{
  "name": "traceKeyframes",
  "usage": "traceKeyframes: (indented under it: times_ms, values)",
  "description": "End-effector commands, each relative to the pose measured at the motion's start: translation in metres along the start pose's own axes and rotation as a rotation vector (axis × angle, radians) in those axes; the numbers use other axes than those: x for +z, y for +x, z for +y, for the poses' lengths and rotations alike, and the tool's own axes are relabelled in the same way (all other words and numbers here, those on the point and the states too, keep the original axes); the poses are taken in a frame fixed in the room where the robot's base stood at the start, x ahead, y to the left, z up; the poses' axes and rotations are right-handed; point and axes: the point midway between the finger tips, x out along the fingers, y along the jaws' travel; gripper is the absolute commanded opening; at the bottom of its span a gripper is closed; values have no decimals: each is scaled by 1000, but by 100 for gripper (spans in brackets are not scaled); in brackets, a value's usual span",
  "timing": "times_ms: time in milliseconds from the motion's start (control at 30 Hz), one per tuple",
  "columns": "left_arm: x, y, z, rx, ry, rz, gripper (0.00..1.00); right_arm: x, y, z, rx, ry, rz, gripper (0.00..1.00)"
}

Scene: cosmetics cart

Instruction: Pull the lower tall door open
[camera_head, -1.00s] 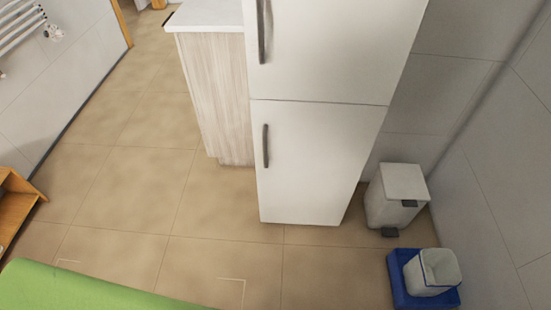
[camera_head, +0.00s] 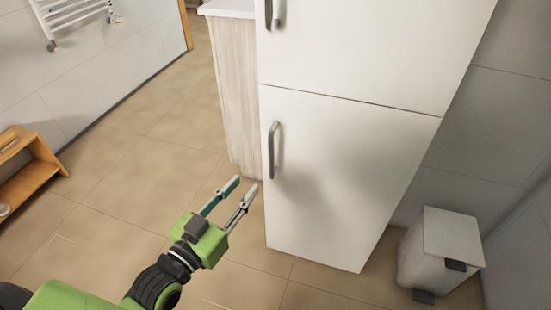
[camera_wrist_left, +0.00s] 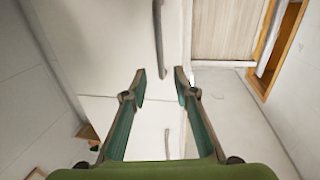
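The lower tall door (camera_head: 335,185) is the white lower door of a fridge-like cabinet and is shut. Its grey vertical bar handle (camera_head: 273,150) is near its left edge. My left gripper (camera_head: 246,186) is open and empty, pointing up and right, just left of and below that handle, apart from it in the picture. The left wrist view looks upside down; the lower handle (camera_wrist_left: 159,38) shows beyond the two open fingers (camera_wrist_left: 160,76), with nothing between the tips. My right gripper is not in view.
The upper door (camera_head: 365,50) is shut, with its own handle (camera_head: 274,12). A wood-grain cabinet (camera_head: 236,95) stands to the left. A white pedal bin (camera_head: 440,250) stands to the right. An orange wooden stand (camera_head: 30,170) is far left. Tiled floor between is free.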

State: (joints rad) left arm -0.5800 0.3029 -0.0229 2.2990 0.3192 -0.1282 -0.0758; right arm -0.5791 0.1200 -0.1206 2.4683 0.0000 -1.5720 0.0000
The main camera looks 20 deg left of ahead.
Motion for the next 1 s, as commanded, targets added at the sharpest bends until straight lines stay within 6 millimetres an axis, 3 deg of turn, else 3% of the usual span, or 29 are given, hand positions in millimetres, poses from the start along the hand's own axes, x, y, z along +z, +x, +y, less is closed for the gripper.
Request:
traceKeyframes:
  times_ms: [267,767,1000]
  values:
    - [-7,23,1,2,0,16,26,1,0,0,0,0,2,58]
    - [-6,113,1,2,0,13,26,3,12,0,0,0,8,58]
    - [-6,134,1,2,0,11,26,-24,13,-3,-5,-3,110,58]
